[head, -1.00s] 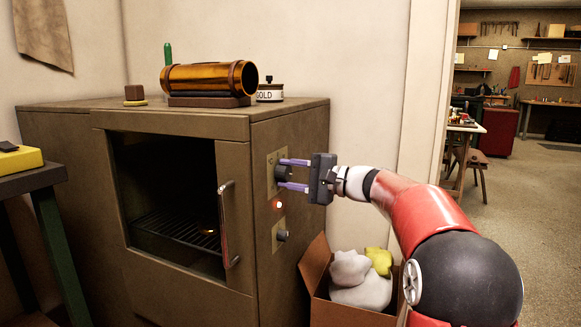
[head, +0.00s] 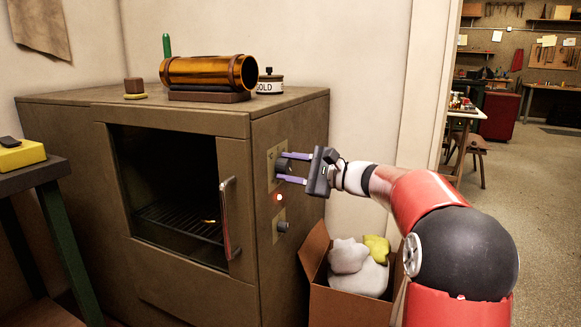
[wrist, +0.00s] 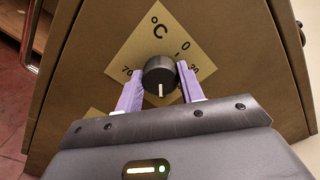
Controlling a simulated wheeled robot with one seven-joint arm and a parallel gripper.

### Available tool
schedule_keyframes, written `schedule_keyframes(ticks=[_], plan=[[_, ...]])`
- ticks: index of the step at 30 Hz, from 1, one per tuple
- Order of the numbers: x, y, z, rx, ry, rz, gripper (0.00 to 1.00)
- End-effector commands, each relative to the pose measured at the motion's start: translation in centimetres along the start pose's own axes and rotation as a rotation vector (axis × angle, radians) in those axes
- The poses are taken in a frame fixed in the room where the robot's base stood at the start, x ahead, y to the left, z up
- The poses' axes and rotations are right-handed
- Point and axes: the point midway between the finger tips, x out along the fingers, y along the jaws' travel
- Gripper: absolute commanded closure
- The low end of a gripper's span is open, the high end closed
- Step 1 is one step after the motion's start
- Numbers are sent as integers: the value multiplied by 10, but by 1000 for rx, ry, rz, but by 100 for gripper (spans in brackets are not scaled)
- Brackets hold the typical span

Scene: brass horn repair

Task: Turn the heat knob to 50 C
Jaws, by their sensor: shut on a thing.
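The heat knob (wrist: 159,77) is a dark round knob with a white pointer line. It sits on a brass dial plate (wrist: 134,48) on the oven's right side. In the wrist view, "°C" and 0 show, while 70 and 30 are partly covered by my fingers. The white line points down in the picture, towards my gripper's palm; any mark there is hidden. My gripper (head: 281,166) is shut on the knob, one purple finger on each side. The oven (head: 190,290) is a brown cabinet with a dark front opening and a wire rack inside.
A second, smaller knob (head: 282,227) and a lit red lamp (head: 278,197) are below the dial. A cardboard box (head: 340,305) with pale and yellow lumps stands under my arm.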

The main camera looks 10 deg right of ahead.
Motion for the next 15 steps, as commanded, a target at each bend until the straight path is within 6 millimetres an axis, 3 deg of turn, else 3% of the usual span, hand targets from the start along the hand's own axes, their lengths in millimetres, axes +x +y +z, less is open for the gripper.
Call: schedule_keyframes(ticks=[6, 7, 11, 15], plan=[[-1, 1, -2, 1, 3, 1, 85], [-1, 1, -2, 1, 3, 1, 59], [0, 1, -1, 0, 2, 1, 42], [0, 0, -1, 0, 1, 1, 41]])
